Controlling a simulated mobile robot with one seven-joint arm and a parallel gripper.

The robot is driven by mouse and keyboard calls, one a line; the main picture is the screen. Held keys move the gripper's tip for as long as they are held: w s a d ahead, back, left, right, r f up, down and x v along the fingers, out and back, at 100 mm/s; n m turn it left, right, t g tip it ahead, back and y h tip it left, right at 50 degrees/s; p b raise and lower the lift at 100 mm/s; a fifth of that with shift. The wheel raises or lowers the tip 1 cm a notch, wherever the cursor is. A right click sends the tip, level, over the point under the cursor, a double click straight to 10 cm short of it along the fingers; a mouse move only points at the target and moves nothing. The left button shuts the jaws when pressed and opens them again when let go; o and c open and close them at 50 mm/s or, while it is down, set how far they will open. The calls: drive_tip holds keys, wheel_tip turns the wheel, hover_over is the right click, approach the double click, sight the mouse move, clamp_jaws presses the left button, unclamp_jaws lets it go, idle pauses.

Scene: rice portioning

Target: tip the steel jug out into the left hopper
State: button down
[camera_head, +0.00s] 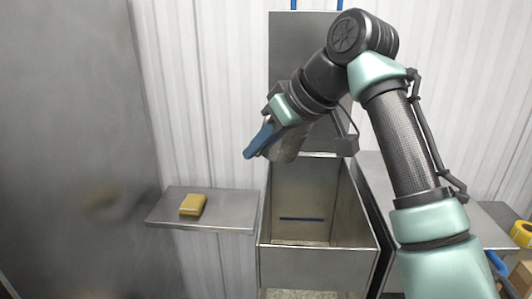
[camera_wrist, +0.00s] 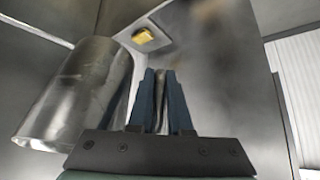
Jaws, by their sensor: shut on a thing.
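The steel jug (camera_head: 287,150) is held in the air above the back left part of an open steel hopper (camera_head: 318,262). It looks tilted, and its contents are hidden. In the wrist view the jug (camera_wrist: 82,92) is a shiny grey cylinder left of the fingers. My gripper (camera_head: 259,143) has blue fingers, also seen in the wrist view (camera_wrist: 161,78), shut on a thin upright part, apparently the jug's handle. The hopper has a dark blue line on its inner back wall and a thin pale speckled layer at its bottom.
A steel shelf (camera_head: 228,216) left of the hopper bears a yellow sponge-like block (camera_head: 192,205), also in the wrist view (camera_wrist: 148,35). A large grey panel (camera_head: 70,150) fills the far left. A steel surface (camera_head: 374,172) and a yellow tape roll (camera_head: 522,233) are at right.

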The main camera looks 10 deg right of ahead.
drive_tip(key=shift+w+a+r+t+y, duration=0.15)
drive_tip(key=shift+r+t+y, duration=0.25)
drive_tip(key=shift+r+t, duration=0.05)
drive_tip(key=shift+w+a+r+t+y, duration=0.1)
drive_tip(key=shift+a+r+t+y, duration=0.05)
drive_tip(key=shift+r+t+y, duration=0.3)
drive_tip(key=shift+r+m+t+y+b, duration=0.5)
drive_tip(key=shift+r+t+y+b, duration=3.85)
drive_tip(key=shift+b, duration=2.8)
drive_tip(key=shift+f+t+h, duration=0.15)
drive_tip(key=shift+t+h, duration=0.1)
drive_tip(key=shift+h, duration=0.25)
